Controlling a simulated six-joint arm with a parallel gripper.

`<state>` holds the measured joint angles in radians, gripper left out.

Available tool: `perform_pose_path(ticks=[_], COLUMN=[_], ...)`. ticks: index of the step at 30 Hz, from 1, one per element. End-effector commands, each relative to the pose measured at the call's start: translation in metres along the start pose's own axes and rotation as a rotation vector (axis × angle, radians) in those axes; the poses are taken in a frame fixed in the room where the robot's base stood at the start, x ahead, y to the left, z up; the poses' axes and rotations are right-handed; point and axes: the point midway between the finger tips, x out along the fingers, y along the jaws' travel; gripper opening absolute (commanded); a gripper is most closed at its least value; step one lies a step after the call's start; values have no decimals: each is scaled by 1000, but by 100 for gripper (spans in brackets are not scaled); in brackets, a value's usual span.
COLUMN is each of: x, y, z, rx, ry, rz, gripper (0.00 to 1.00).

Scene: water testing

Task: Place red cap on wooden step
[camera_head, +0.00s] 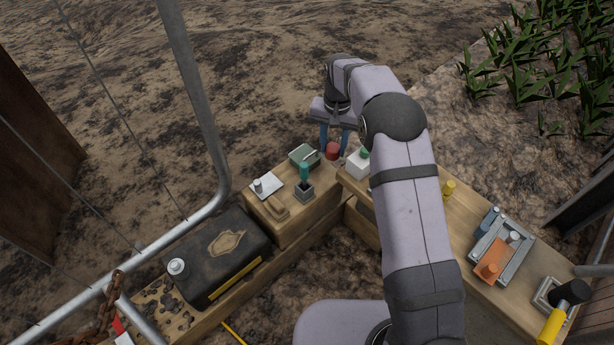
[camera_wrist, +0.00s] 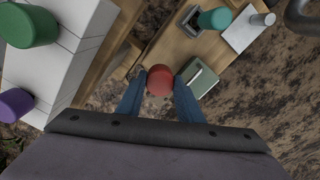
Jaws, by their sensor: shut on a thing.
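The red cap (camera_head: 332,148) is between the blue fingers of my gripper (camera_head: 334,146), which is shut on it. In the wrist view the red cap (camera_wrist: 160,80) shows from above between the two fingertips (camera_wrist: 160,92). The wooden step (camera_head: 308,218) is the raised wooden block left of centre. The cap is near the step's far right end in the head view. In the wrist view the step (camera_wrist: 182,48) lies just above the cap. I cannot tell the height of the cap above the wood.
A white box (camera_wrist: 60,60) with green and purple caps stands beside my gripper.

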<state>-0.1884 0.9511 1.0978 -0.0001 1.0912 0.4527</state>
Motion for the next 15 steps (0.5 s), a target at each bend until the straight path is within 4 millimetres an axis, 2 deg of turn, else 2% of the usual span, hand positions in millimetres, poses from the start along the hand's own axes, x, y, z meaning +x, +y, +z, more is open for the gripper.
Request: perform_pose_path(ticks=[9, 15], x=[43, 47], y=[0, 0], z=[1, 0], rx=[-2, -2], ry=[-2, -1], rz=[1, 0], gripper=[0, 0])
